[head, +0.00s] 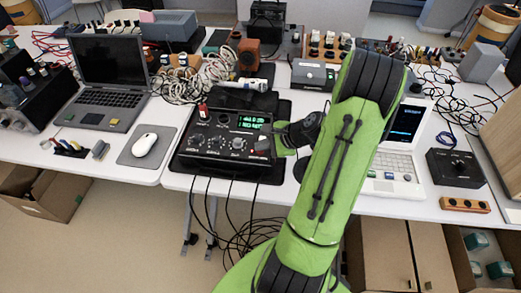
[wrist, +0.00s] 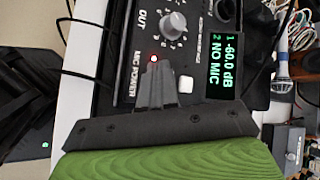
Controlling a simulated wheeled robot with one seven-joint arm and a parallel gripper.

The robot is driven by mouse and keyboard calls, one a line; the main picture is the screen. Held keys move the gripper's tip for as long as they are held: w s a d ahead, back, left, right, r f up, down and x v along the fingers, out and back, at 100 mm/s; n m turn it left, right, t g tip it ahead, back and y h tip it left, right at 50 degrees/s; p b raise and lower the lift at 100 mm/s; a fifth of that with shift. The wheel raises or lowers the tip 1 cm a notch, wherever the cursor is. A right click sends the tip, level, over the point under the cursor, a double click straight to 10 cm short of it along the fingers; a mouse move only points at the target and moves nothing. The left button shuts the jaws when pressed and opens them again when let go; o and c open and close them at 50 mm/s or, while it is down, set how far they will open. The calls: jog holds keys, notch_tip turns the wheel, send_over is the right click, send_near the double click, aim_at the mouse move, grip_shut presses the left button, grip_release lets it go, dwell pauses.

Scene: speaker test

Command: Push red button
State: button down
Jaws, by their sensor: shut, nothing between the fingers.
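The black audio device (head: 215,142) with knobs and a green-lit display (head: 251,122) lies on the white table in the head view. In the wrist view, a small glowing red dot (wrist: 154,58) sits on its panel by the "MIC POWER" label; I cannot tell if it is a button or a light. A pale square button (wrist: 186,85) is beside the fingers. My gripper (wrist: 156,70) is shut and empty, its fingertips just below the red dot; I cannot tell whether they touch the panel. In the head view, my gripper (head: 272,141) is at the device's right side, partly hidden.
A laptop (head: 106,80), a white mouse (head: 145,145) on a pad and coiled cables (head: 195,80) are left of and behind the device. A white laptop (head: 395,165) stands right of my arm. Cables hang from the device's front.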

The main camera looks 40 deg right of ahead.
aim_at(263, 152)
jog(key=shift+f, duration=0.2)
jog(key=shift+r+p, duration=0.9)
jog(key=shift+r, duration=0.05)
notch_tip(263, 152, up, 6)
jog(key=p, duration=0.6)
